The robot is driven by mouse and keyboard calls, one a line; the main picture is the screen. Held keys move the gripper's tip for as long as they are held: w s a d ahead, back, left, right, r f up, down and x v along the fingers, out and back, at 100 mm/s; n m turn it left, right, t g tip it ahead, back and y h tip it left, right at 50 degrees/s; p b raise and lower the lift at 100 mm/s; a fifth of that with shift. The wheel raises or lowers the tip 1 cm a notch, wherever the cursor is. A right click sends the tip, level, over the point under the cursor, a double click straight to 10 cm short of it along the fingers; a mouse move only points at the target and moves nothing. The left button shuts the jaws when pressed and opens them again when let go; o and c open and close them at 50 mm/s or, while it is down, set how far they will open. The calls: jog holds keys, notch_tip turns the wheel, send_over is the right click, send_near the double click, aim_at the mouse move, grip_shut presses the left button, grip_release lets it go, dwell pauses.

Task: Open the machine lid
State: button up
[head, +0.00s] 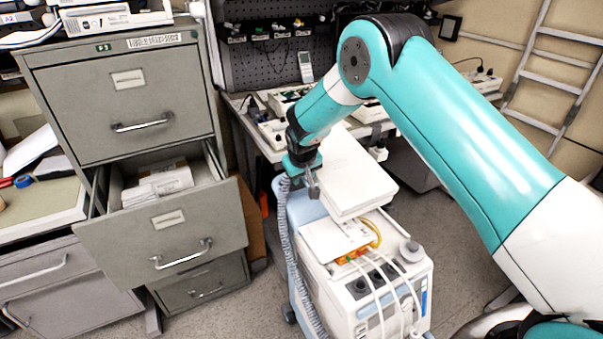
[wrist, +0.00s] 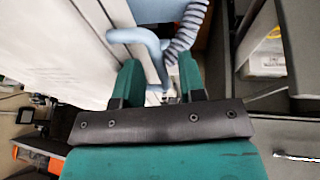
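The machine (head: 375,285) is a white and pale blue wheeled unit, with a thick white lid (head: 350,180) over its top rear. My gripper (head: 312,183) points down at the left edge of the lid. In the wrist view, my gripper (wrist: 160,85) has its two teal fingers apart, with a visible gap between them. The lid's white side (wrist: 75,50) fills the upper left there, close to the left finger. A pale blue bar (wrist: 148,45) shows just beyond the fingertips. Whether the fingers touch the lid or bar cannot be told.
A grey corrugated hose (head: 290,240) hangs down the machine's left side. A grey filing cabinet (head: 125,85) with an open drawer (head: 170,235) stands at left. A workbench (head: 262,140) with devices is behind. Tubes and an orange connector sit on the machine's front top.

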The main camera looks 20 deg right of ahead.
grip_shut()
jog(key=shift+r, duration=0.1)
